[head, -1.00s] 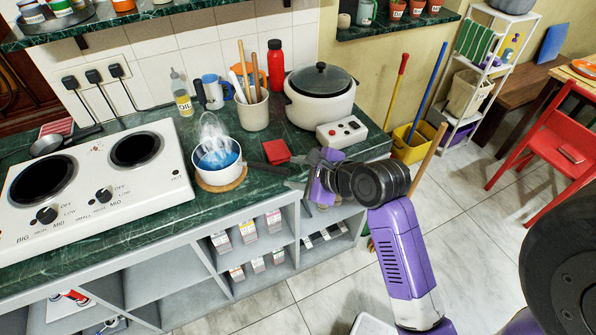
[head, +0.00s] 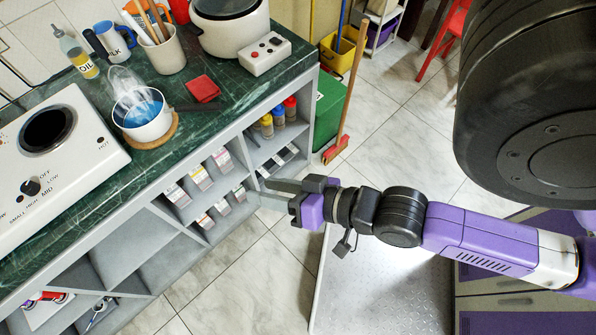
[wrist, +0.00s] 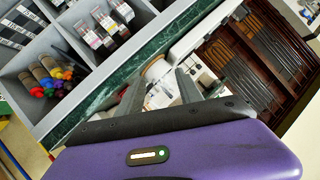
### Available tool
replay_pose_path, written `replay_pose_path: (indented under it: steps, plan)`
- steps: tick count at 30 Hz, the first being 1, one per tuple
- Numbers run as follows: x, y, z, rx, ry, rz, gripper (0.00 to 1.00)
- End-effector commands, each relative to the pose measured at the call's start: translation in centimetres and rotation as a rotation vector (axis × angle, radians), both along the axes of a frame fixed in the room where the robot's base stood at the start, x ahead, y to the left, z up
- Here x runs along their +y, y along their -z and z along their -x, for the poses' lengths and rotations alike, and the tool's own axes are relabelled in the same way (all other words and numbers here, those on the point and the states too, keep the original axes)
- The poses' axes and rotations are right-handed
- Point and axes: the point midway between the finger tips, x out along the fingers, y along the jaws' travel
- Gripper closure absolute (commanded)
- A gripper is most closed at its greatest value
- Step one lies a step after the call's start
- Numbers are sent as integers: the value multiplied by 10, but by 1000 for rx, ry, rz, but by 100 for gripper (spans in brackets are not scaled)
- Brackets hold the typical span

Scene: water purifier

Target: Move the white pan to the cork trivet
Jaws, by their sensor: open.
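The white pan (head: 141,112) holds blue, steaming liquid and stands upright on the round cork trivet (head: 166,136) on the green counter. The trivet's rim shows at the pan's right and front. The pan's dark handle points right across the counter. My gripper (head: 264,192) is open and empty, right of and in front of the pan, clear of it, before the open shelves under the counter edge. In the wrist view my gripper (wrist: 160,88) shows its two fingers spread apart; I cannot make out the pan there for certain.
The white stove (head: 75,150) is at left, the utensil pot (head: 168,52) behind. A white cooker (head: 230,27) and control box (head: 265,53) stand at back right. Shelves hold cartons (head: 200,176).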

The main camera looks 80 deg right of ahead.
Motion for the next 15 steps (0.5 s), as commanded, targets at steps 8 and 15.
replay_pose_path:
  steps: [8, 15]
  plan:
    - [39, -37, 58, -43, -302, 488, 57]
    - [45, -47, 66, -62, -351, 582, 57]
